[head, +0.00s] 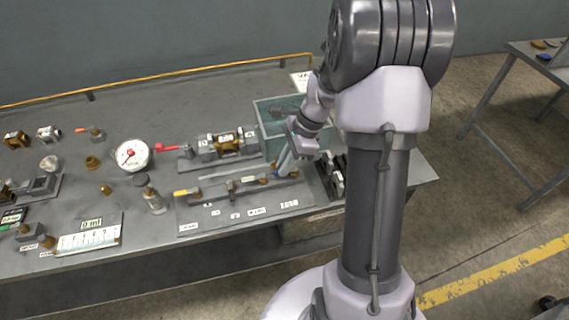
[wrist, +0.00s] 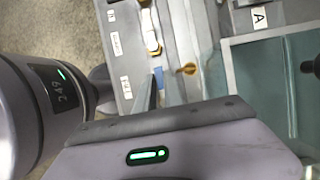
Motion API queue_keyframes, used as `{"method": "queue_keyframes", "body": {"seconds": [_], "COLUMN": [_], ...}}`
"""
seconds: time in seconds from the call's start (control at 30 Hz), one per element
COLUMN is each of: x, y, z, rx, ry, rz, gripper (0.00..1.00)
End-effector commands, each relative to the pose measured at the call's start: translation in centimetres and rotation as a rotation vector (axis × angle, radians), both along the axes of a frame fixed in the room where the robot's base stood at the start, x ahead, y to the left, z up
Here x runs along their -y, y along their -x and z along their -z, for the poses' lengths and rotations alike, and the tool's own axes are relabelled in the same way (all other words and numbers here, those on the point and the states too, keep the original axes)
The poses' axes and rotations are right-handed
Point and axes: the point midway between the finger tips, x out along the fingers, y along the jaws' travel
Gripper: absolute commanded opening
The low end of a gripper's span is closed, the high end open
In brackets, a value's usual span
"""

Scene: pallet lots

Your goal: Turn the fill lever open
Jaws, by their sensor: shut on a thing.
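The valve board (head: 215,217) lies along the front of the bench, with a grey pipe, fittings and small white labels. My gripper appears shut on this blue handle; the arm and hand hide much of the grip. In the wrist view, a small bit of blue (wrist: 158,78) shows beside a dark finger, near brass fittings (wrist: 151,32). I cannot read which label says fill.
A glass-sided tank (head: 268,120) stands just behind the board. A brass-and-steel valve assembly (head: 226,145) with a red handle sits to its left. A round gauge (head: 132,155) and a bottle (head: 151,197) stand further left. Dark blocks (head: 333,175) lie close on the right.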

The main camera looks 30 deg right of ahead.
Motion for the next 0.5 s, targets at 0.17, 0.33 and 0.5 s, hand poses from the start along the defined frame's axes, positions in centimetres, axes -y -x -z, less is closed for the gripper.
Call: {"method": "queue_keyframes", "body": {"seconds": [0.17,0.33,0.5], "x": [-0.02,-0.06,-0.13], "y": [0.04,0.25,0.62], "z": [-0.11,-0.28,-0.42], "rx": [-0.001,-0.001,-0.001], "ry": [0.000,0.000,-0.001], "rz": [-0.019,-0.091,-0.220], "gripper": [0.00,0.00,0.00]}}
